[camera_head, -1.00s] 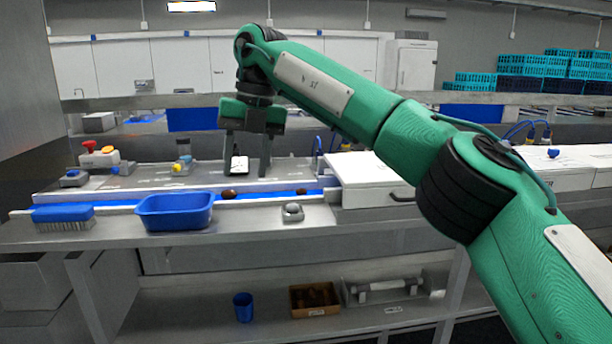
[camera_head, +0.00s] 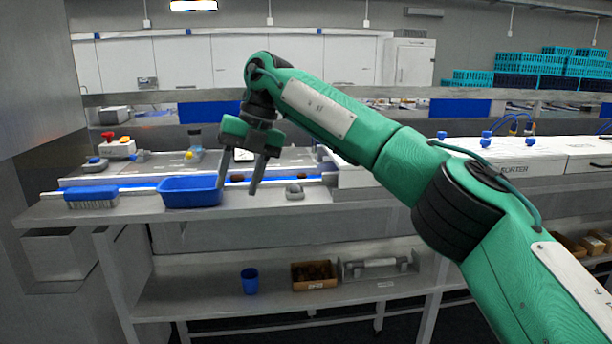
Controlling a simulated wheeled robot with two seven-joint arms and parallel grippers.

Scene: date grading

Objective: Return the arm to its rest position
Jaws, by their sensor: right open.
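My right arm comes in from the right as green links. Its gripper (camera_head: 239,188) hangs pointing down above the front of the bench, just right of the blue tub (camera_head: 191,191). The two dark fingers are apart, with nothing held between them. A dark brown date (camera_head: 238,177) lies on the blue conveyor strip behind the fingers, and a second brown date (camera_head: 302,175) is on the strip further right. My left gripper is not in view.
A blue brush (camera_head: 92,197) lies left of the tub, and a small grey device (camera_head: 294,191) stands right of the gripper. A white machine (camera_head: 520,154) stands at the right. The lower shelf holds a blue cup (camera_head: 249,281) and a cardboard box (camera_head: 314,274).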

